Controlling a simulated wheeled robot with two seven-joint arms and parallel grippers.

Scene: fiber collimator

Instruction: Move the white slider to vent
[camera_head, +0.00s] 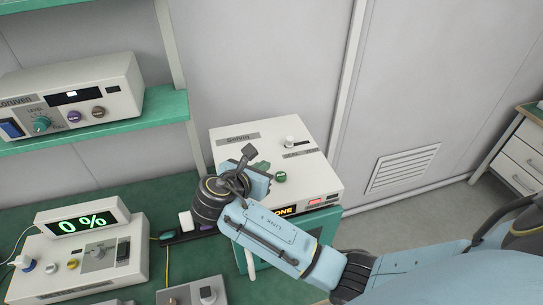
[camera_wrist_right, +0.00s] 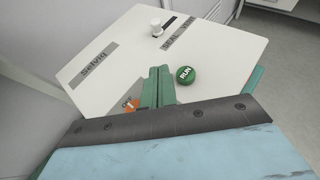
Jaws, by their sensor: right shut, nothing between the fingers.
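The white slider (camera_head: 289,140) is a small knob on the sloped top panel of the white Selvig box (camera_head: 240,155). In the right wrist view the slider (camera_wrist_right: 156,27) sits at the left end of a short dark slot, on the side of the SEAL label, away from the VENT label. My right gripper (camera_head: 261,168) is over the box's left-middle part, nearer to me than the slider and apart from it. Its green fingers (camera_wrist_right: 157,88) are shut together with nothing between them. My left gripper is not in view.
A green RUN button (camera_wrist_right: 186,75) is just right of the fingers. An orange OFF control (camera_wrist_right: 131,104) is partly hidden by them. Left stand a device reading 0 % (camera_head: 82,223) and a shelf unit (camera_head: 75,95). The panel between fingers and slider is clear.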

